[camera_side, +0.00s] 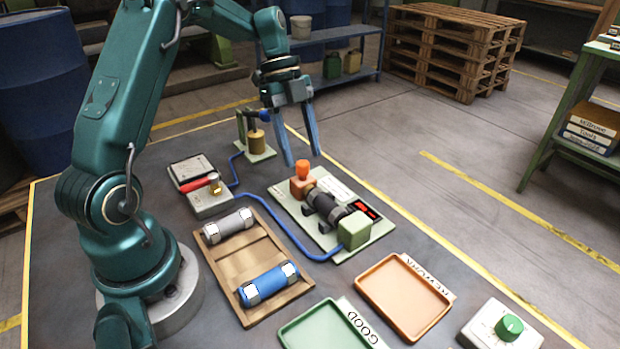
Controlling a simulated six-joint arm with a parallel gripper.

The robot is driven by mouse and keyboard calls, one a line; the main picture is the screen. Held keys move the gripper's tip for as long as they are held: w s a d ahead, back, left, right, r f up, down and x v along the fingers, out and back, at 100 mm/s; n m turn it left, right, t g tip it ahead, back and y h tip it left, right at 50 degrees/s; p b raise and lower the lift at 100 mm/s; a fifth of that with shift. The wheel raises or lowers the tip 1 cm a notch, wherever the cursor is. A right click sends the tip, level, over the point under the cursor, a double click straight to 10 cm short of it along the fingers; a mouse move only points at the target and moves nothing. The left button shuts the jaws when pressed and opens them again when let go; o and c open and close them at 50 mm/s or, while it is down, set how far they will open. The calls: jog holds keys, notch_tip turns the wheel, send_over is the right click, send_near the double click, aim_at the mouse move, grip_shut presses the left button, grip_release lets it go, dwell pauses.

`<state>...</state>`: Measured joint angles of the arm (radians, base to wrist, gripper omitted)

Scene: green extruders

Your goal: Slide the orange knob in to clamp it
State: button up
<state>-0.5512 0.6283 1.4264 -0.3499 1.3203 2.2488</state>
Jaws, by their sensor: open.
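The orange knob (302,169) stands upright on an orange-brown block at the left end of a pale green fixture plate (325,238). A dark cylindrical part (326,207) lies in the fixture between that block and a green block (354,231) at the other end. I cannot tell whether the block touches the part. My gripper (301,158) points down with its two blue fingers apart, above and around the knob as seen from here. It holds nothing. Whether the fingers are level with the knob or behind it is hard to tell.
A wooden tray (246,243) holds a grey and a blue cylinder. A red-handled device (201,186) and a small stand (256,141) are behind it. An orange tray (404,297), a green tray (325,328) and a green dial box (503,327) are in front. A blue hose reaches the fixture.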

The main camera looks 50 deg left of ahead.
jog(key=shift+r, duration=2)
jog(key=s+d+r+n+t+y, duration=0.2)
jog(key=s+d+r+t+y, duration=0.1)
jog(key=s+d+r, duration=0.6)
jog(key=s+d+f+n+t+y, duration=0.1)
jog(key=s+f+n, duration=0.5)
jog(key=n, duration=1)
jog(key=shift+d+f+t+y, duration=0.2)
jog(key=shift+t+y, duration=0.1)
jog(key=shift+t, duration=0.5)
jog(key=shift+s, duration=0.1)
